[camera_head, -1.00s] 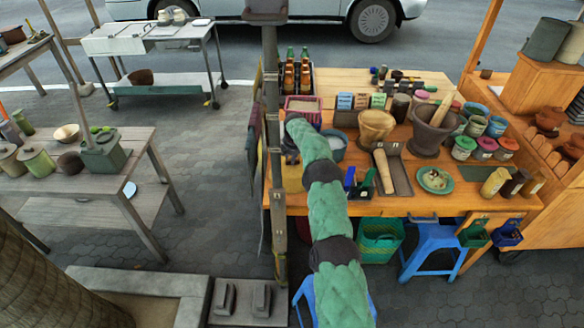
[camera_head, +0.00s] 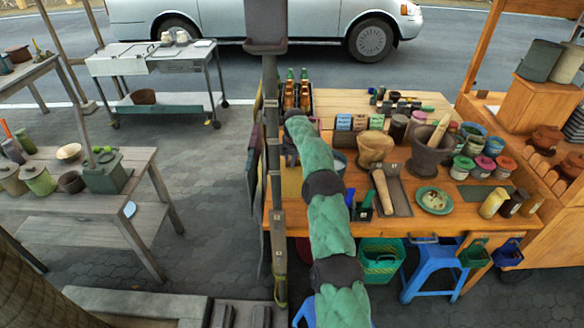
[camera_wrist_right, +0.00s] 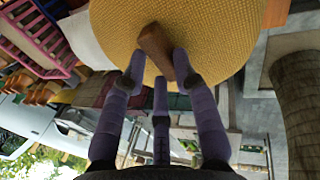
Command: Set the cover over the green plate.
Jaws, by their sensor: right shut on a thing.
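The cover (camera_wrist_right: 215,40) is a round yellow woven piece with a brown wooden knob (camera_wrist_right: 153,42). In the right wrist view my right gripper (camera_wrist_right: 161,68) has its fingers closed around the knob. In the head view a strip of the yellow cover (camera_head: 291,184) shows left of my green-sleeved right arm, which hides much of it and most of the right gripper (camera_head: 290,158). The green plate (camera_head: 435,208) lies on the wooden table, right of the gripper, with small food pieces on it, uncovered. My left gripper is not in view.
A grey post (camera_head: 275,150) rises left of the arm.

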